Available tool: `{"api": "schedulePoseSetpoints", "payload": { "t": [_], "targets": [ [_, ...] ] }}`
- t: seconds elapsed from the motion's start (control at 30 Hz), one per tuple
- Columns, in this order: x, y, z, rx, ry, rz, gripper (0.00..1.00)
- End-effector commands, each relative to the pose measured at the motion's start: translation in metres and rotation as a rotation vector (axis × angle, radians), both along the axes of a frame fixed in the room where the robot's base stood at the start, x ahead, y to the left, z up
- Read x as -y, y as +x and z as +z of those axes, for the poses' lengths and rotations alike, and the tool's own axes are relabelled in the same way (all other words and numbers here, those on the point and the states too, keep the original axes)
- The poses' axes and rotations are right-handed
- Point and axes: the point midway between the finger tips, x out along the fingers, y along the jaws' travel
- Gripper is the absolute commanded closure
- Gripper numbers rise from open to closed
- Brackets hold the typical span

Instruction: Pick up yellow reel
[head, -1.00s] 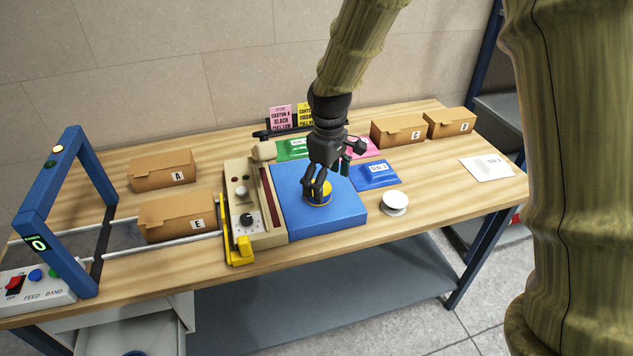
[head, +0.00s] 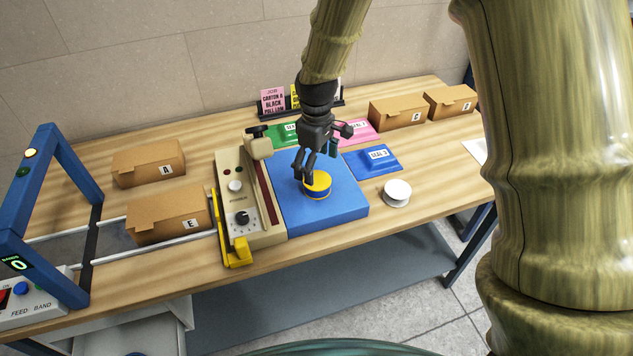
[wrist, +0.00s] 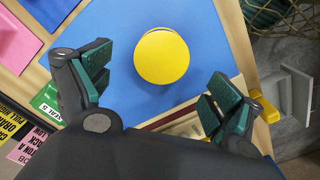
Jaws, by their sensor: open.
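The yellow reel (head: 317,185) sits on the blue pad (head: 345,210) beside the press. It is a short cylinder with a yellow top and a dark band round its side. My gripper (head: 305,180) is just above and behind it, partly over its left edge. In the wrist view the yellow reel (wrist: 162,57) shows as a full disc on the blue pad, beyond the fingertips. My gripper (wrist: 160,92) is open with green-padded fingers spread to both sides, and nothing is between them.
A white reel (head: 396,193) stands right of the pad. The beige press (head: 240,205) with a yellow bar (head: 234,250) adjoins the pad's left. Cartons stand left and at the back right.

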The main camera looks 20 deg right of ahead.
Motion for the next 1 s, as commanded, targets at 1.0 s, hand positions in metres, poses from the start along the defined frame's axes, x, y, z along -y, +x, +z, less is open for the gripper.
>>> {"api": "schedulePoseSetpoints", "payload": {
  "t": [1.0],
  "targets": [
    [0.001, 0.0, -0.055, 0.001, -0.001, 0.003, 0.08]
  ]
}}
